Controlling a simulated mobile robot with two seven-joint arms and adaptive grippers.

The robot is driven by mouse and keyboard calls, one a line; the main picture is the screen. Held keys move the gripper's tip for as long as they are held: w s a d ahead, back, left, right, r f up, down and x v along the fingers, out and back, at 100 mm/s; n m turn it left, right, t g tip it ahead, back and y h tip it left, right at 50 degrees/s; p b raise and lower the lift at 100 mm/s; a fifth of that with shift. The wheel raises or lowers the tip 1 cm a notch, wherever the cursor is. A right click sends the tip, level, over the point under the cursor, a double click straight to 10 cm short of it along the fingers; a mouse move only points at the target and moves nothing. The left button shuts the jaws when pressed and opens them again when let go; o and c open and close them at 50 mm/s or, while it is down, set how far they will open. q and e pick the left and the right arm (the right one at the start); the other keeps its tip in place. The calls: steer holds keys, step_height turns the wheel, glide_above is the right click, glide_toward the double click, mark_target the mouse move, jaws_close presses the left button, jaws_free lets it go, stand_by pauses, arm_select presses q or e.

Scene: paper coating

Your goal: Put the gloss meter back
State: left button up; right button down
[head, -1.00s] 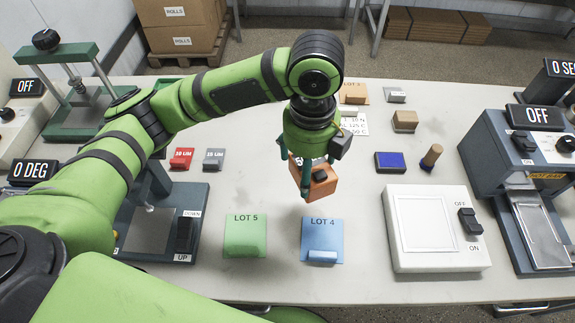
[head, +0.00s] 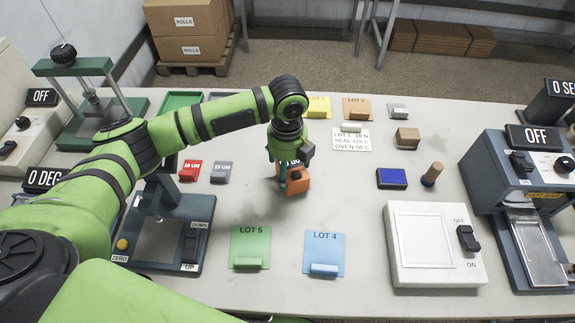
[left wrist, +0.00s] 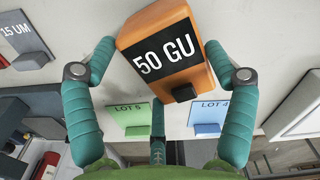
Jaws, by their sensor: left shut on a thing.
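The gloss meter is an orange box (head: 297,182) with a dark display reading "50 GU", which shows large in the left wrist view (left wrist: 190,40). My left gripper (head: 287,172) is shut on it, over the middle of the table. In the left wrist view its teal fingers (left wrist: 155,75) stand on both sides of the meter. The meter looks low over the table, but I cannot tell whether it touches. My right gripper is not in view.
Green LOT 5 (head: 250,243) and blue LOT 4 (head: 324,250) cards lie in front. Red (head: 190,170) and grey (head: 220,172) blocks lie left. A blue pad (head: 392,178) and white plate device (head: 432,275) are right. The table between meter and pad is clear.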

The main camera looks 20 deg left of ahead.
mark_target(288, 169)
arm_select(q)
steer(key=shift+f, duration=0.45)
steer(key=o, duration=1.5)
steer(key=shift+f, duration=0.15)
steer(key=shift+r+b, duration=1.25)
steer(key=shift+r, duration=4.95)
